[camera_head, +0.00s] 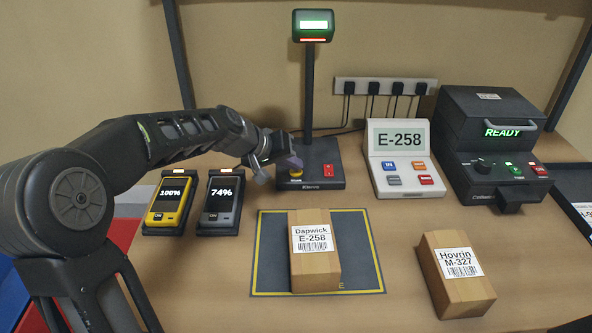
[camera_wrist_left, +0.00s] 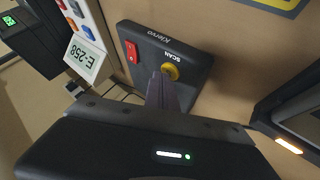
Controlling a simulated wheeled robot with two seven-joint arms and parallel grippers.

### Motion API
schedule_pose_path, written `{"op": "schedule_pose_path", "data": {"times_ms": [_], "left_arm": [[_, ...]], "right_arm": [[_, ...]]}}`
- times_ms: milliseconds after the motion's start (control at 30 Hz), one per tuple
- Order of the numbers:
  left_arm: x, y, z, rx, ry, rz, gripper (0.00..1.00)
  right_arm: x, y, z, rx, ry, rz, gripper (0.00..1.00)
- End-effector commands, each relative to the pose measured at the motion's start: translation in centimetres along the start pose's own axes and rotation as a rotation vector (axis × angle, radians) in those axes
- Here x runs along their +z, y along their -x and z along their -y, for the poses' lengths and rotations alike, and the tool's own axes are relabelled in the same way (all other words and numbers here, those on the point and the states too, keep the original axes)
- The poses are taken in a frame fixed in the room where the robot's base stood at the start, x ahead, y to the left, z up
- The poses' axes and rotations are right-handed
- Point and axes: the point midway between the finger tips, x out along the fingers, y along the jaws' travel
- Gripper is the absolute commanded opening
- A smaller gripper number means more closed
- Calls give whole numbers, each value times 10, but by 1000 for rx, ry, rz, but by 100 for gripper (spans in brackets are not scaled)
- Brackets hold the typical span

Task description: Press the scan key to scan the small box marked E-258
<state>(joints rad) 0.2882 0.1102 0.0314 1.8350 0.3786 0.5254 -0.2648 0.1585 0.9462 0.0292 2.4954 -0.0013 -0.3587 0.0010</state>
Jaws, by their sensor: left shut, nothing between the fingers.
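The small box marked Dapwick E-258 (camera_head: 316,270) lies label up on the dark yellow-edged mat (camera_head: 268,270), below the scanner post. The scanner base (camera_head: 325,160) carries a yellow scan key (camera_head: 295,173) at its left and a red switch (camera_head: 328,170). In the left wrist view the key (camera_wrist_left: 170,72) shows beside the word SCAN. My left gripper (camera_head: 292,164) is shut and empty, its tips at the yellow key; in the left wrist view the fingers (camera_wrist_left: 163,88) overlap the key's edge. I cannot tell whether the key is pressed down. My right gripper is not seen.
The display unit (camera_head: 400,160) reads E-258. A box marked Hovrin M-327 (camera_head: 455,280) lies to the right. Two handheld devices, yellow (camera_head: 168,203) and grey (camera_head: 220,205), stand left. A black machine (camera_head: 492,150) shows READY. The scanner head (camera_head: 313,25) is lit green and red.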

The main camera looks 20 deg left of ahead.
Motion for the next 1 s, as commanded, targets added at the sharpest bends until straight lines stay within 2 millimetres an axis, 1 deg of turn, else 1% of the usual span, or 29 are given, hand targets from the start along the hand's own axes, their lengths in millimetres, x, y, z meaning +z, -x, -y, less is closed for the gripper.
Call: {"op": "schedule_pose_path", "data": {"times_ms": [200,667,1000], "left_arm": [[-6,8,-6,0,0,0,0],[-8,11,-8,0,0,-1,0],[-24,33,-24,0,-1,0,0]], "right_arm": [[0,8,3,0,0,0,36],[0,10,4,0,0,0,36],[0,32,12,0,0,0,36]]}}
